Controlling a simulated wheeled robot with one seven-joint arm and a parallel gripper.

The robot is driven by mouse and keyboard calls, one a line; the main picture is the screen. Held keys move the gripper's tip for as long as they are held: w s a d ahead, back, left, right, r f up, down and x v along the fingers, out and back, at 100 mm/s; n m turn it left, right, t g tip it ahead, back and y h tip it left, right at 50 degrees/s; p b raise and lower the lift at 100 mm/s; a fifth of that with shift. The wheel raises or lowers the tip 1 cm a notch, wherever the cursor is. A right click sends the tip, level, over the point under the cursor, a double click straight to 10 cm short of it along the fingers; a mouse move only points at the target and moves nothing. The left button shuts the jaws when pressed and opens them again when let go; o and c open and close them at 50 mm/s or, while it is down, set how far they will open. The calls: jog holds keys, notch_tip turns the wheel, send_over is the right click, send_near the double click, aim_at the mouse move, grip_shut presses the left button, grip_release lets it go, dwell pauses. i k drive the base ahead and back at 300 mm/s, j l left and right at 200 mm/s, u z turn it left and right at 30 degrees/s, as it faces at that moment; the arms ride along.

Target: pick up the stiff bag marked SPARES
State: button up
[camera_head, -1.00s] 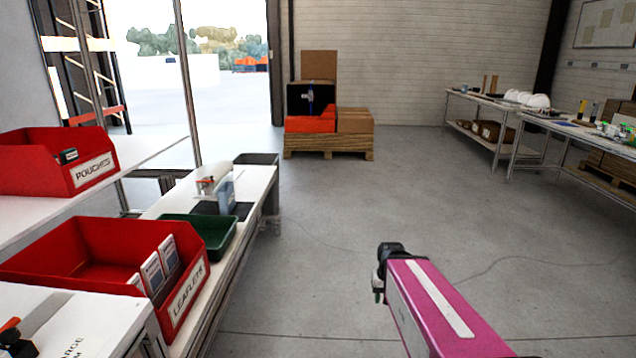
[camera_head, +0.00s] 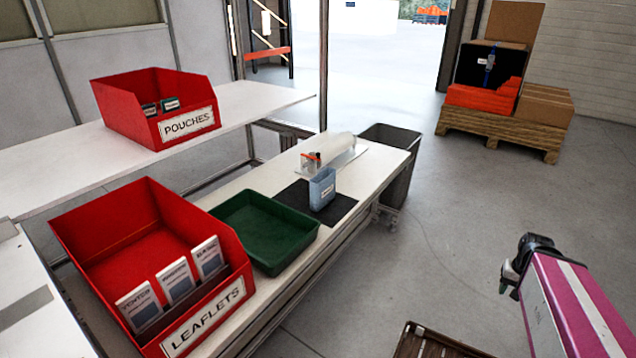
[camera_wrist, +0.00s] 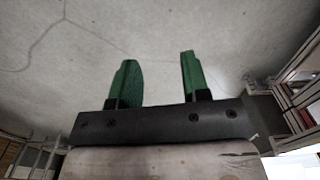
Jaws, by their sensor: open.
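A small light-blue upright bag (camera_head: 322,190) with a white label stands on the black mat on the white bench; its lettering is too small to read. No other thing in view is clearly marked SPARES. My gripper shows in the wrist view (camera_wrist: 157,75) with its two green fingers apart and nothing between them, above bare floor. In the head view, my gripper (camera_head: 515,270) is at the lower right, well to the right of the bench and away from the bag.
A green tray (camera_head: 265,258) and the red LEAFLETS bin (camera_head: 110,240) stand left of the mat (camera_head: 345,207). The red POUCHES bin (camera_head: 118,112) is on a higher shelf. A clear roll and a grey bin (camera_head: 400,150) are behind the bag.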

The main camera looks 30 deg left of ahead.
aim_at(322, 186)
jog(key=i+l+u, duration=0.15)
jog(key=i+u, duration=0.3)
jog(key=i+l+u, duration=0.25)
jog(key=u, duration=0.25)
jog(key=i+l+u, duration=0.3)
jog(key=u, duration=0.15)
jog(key=i+l+u, duration=0.2)
jog(key=l+u, duration=0.25)
jog(key=l, duration=0.15)
jog(key=i+l+u, duration=0.25)
jog(key=l, duration=0.25)
jog(key=l+u, duration=0.25)
jog(key=l, duration=0.25)
jog(key=i, duration=0.45)
